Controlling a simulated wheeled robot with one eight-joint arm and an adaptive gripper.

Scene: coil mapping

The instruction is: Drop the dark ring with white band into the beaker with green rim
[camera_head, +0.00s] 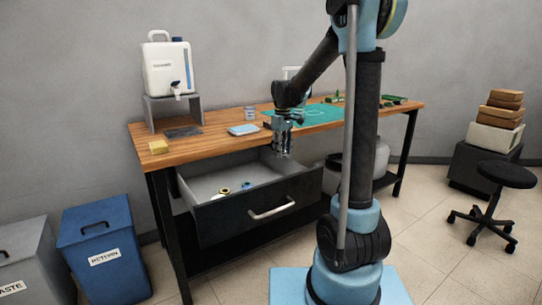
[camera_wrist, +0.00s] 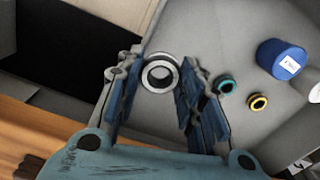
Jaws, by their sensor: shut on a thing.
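My gripper (camera_wrist: 161,66) points down into the open drawer (camera_head: 222,216), and its blue-padded fingers are closed on the dark ring with white band (camera_wrist: 159,74), which sits between the fingertips. In the head view my gripper (camera_head: 283,152) is over the right rear of the drawer, and the ring cannot be made out there. A small clear container (camera_head: 250,113) stands on the workbench behind the drawer; it may be the beaker, but I cannot tell a green rim on it.
A teal ring (camera_wrist: 226,85), a yellow ring (camera_wrist: 257,102) and a blue labelled cylinder (camera_wrist: 281,60) are right of my gripper. On the workbench (camera_head: 180,150) are a white jug (camera_head: 166,68) on a stand, a light blue tray (camera_head: 244,129), a yellow block (camera_head: 158,147) and a green mat (camera_head: 312,115).

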